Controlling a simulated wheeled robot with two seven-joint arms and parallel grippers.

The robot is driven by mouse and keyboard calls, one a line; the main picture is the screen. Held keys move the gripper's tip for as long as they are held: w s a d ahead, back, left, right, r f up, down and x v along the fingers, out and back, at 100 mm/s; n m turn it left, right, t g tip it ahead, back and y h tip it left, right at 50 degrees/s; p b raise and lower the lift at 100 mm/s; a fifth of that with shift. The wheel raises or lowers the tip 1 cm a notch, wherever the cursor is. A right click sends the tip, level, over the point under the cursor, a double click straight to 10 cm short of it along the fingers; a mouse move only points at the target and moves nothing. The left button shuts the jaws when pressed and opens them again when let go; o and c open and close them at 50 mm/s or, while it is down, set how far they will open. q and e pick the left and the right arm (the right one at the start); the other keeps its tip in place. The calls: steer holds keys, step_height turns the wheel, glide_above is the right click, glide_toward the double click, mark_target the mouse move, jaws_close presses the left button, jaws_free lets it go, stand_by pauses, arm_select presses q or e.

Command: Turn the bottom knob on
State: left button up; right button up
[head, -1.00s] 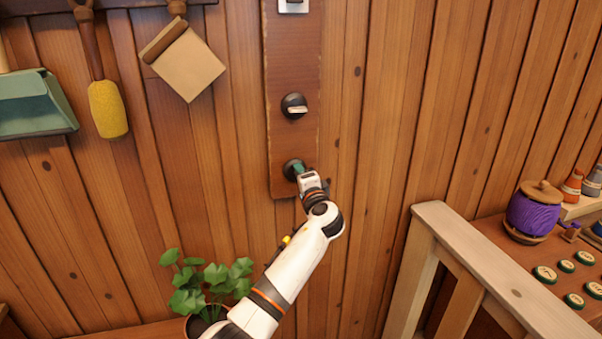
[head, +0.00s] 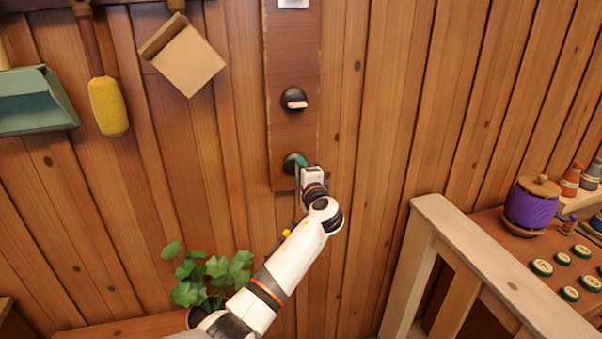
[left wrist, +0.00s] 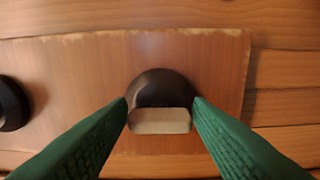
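The bottom knob (head: 290,162) is dark and round, low on a reddish wooden board (head: 283,130) on the wall. My left gripper (head: 299,163) is at it and partly covers it in the head view. In the left wrist view the bottom knob (left wrist: 160,90) shows a pale handle (left wrist: 160,121) running along the board's length. The green fingers of my left gripper (left wrist: 160,112) lie against both ends of this handle and look shut on it. My right gripper is in neither view.
Another dark knob (head: 293,100) with a sideways pale handle sits above on the board, and a pale switch plate (head: 293,3) is at the top. A potted plant (head: 210,280) stands below left. A wooden railing (head: 440,215) stands to the right.

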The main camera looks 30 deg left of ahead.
arm_select(q)
steer(key=shift+o, duration=1.3)
steer(key=shift+d, duration=0.15)
steer(key=b+v, duration=0.3)
steer(key=v, duration=0.8)
steer(key=shift+s+d+b, duration=0.3)
steer(key=shift+b, duration=0.05)
